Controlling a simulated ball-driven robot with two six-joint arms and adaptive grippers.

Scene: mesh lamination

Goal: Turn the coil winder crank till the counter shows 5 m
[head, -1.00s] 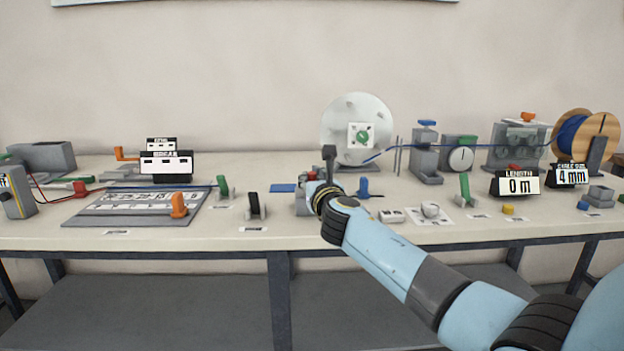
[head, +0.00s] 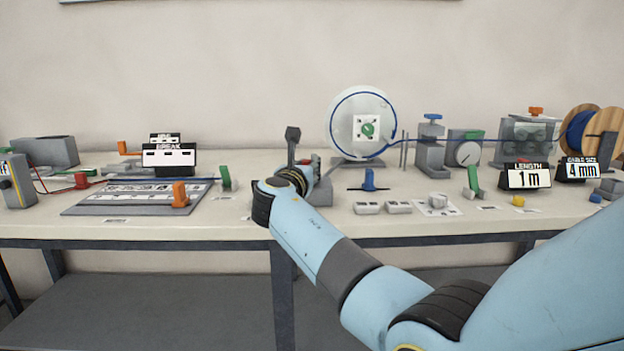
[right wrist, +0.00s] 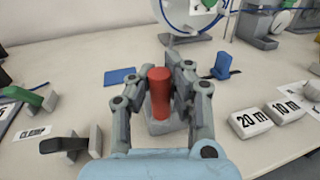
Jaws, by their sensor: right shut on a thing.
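The length counter (head: 526,177) stands at the right of the bench and reads 1 m. The winder disc (head: 361,115) stands upright at the back middle, with blue cable around its rim. A red upright handle (right wrist: 160,92) shows in the right wrist view, over a grey block (right wrist: 165,124). My right gripper (right wrist: 163,80) is shut on this red handle, one finger at each side. In the head view my right gripper (head: 305,172) is partly hidden by my own wrist and arm. The crank's link to the disc is hidden. My left gripper is out of view.
The cable spool (head: 590,130) and the 4 mm size sign (head: 577,169) stand at the right. A blue lever (head: 369,180) and 20 m and 10 m blocks (right wrist: 252,121) are close right of my gripper. A green lever (right wrist: 43,98) and black lever (right wrist: 66,143) are left.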

